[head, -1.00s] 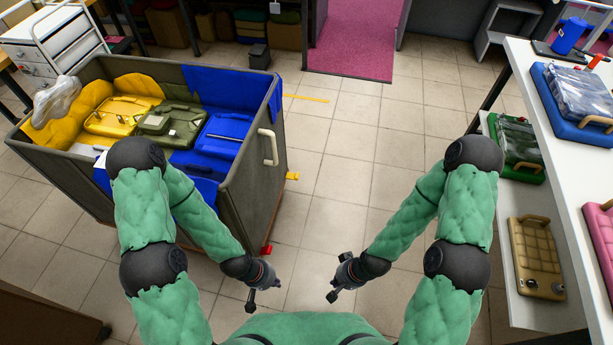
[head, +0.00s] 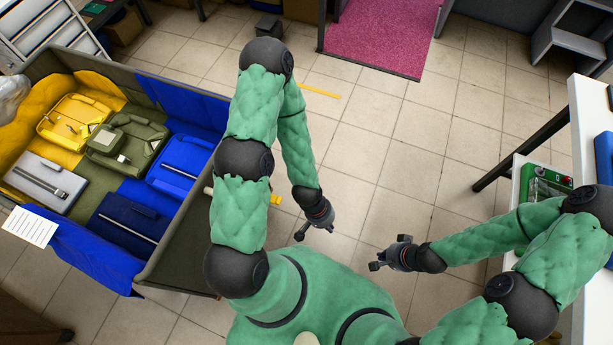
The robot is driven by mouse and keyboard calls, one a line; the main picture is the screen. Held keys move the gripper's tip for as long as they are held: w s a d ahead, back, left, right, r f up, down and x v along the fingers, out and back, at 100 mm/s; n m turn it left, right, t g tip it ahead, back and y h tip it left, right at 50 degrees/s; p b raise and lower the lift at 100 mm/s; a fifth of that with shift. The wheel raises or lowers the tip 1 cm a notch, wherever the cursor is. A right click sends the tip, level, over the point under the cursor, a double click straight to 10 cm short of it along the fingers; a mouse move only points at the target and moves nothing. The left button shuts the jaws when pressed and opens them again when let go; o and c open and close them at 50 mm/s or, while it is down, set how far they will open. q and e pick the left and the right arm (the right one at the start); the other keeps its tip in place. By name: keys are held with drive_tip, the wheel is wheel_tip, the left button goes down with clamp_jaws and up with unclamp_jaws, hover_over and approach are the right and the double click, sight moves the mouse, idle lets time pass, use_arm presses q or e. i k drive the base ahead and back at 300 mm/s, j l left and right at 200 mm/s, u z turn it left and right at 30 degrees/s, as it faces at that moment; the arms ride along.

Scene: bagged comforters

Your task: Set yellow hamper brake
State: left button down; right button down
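The grey-olive hamper (head: 180,262) stands at the left in the head view, lined with blue and yellow cloth. A small yellow brake pedal (head: 276,199) sticks out low at its right side, partly hidden behind my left arm. My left gripper (head: 314,231) is open and empty over the floor, right of and nearer than the yellow pedal, apart from it. My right gripper (head: 388,255) is open and empty farther right, over the floor. The hamper's red pedal is not visible now. My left arm covers much of the hamper's right end.
The hamper holds several bagged comforters, including an olive one (head: 128,143) and a grey one (head: 48,182). A white paper (head: 30,228) hangs at its front. A white table (head: 590,100) and a green item (head: 545,183) are at the right. Tiled floor lies clear ahead.

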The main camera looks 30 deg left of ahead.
sight(275, 201)
drive_tip(key=i+l+u, duration=0.1)
drive_tip(key=i+u, duration=0.35)
drive_tip(key=i+l+u, duration=0.45)
drive_tip(key=i, duration=0.15)
drive_tip(key=i+l+u, duration=0.15)
drive_tip(key=u, duration=0.25)
drive_tip(key=i+l+u, duration=0.2)
drive_tip(key=u, duration=0.25)
drive_tip(key=i+l+u, duration=0.15)
drive_tip(key=l+u, duration=0.25)
drive_tip(key=i+l+u, duration=0.1)
drive_tip(key=u, duration=0.35)
drive_tip(key=l+u, duration=0.8)
drive_tip(key=l, duration=0.15)
